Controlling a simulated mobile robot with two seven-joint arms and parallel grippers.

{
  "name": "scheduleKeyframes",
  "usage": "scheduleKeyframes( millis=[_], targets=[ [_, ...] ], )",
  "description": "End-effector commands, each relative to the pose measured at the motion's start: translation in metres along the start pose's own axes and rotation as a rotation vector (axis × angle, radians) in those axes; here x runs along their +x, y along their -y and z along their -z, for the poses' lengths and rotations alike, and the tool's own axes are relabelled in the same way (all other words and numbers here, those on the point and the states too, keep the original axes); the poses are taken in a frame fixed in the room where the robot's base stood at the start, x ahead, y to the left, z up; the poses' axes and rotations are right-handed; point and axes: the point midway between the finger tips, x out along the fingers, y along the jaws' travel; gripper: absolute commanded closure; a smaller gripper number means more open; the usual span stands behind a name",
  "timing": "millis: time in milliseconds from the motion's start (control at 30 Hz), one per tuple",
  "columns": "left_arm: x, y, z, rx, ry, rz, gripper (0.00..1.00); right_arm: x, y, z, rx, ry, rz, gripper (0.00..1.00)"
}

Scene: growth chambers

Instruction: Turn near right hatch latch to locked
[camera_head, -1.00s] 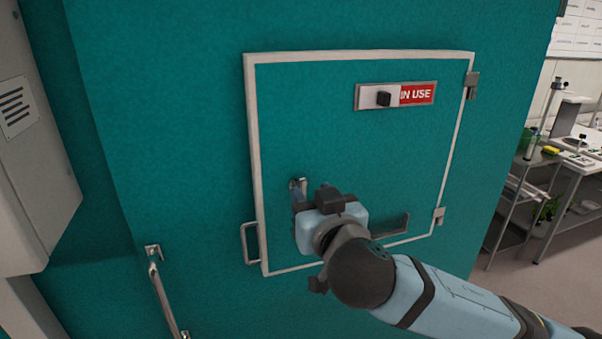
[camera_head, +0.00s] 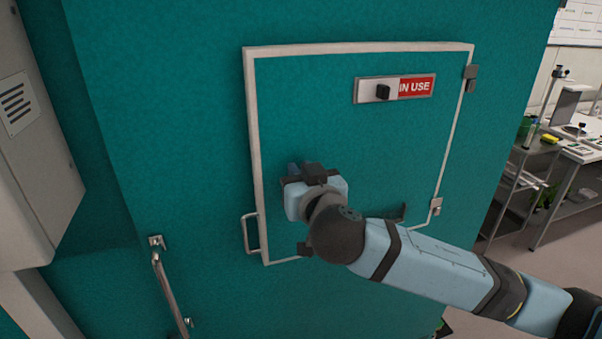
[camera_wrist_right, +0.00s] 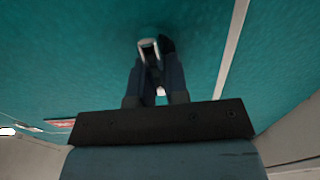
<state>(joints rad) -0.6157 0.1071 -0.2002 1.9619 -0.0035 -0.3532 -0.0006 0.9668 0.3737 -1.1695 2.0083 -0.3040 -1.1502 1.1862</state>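The hatch (camera_head: 350,140) is a teal panel in a pale frame. My right gripper (camera_head: 293,168) is at its lower left part and hides the latch in the head view. In the right wrist view, the small silver latch (camera_wrist_right: 148,45) shows at the tips of my right gripper (camera_wrist_right: 155,62). One dark finger is on each side of the latch's lower part; whether they press on it I cannot tell. The latch's exact angle is partly hidden. My left gripper is not in view.
A red "IN USE" sign (camera_head: 415,87) with a black slider knob (camera_head: 383,92) is at the hatch's upper right. A handle (camera_head: 250,234) is at the frame's left edge, and a long bar handle (camera_head: 168,287) is below left. Shelves and benches stand at far right.

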Motion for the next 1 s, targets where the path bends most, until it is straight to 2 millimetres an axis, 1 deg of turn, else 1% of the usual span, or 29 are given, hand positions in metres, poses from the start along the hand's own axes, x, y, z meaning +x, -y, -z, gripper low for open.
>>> scheduleKeyframes(
  millis=[267, 467, 633, 867, 1000],
  targets=[
    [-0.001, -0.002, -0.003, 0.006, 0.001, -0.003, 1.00, 0.000, 0.001, -0.002, -0.031, 0.001, 0.000, 1.00],
    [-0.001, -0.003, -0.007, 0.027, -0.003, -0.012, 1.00, 0.000, 0.003, -0.003, -0.131, 0.003, 0.000, 1.00],
    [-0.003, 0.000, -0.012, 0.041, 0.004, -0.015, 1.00, 0.000, 0.005, -0.002, -0.271, 0.003, -0.001, 1.00],
    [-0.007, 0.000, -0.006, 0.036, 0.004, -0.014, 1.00, 0.000, 0.009, -0.001, -0.495, 0.002, -0.001, 1.00],
    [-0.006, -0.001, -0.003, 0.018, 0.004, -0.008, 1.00, 0.000, 0.011, -0.003, -0.629, 0.001, 0.000, 1.00]
  ],
)
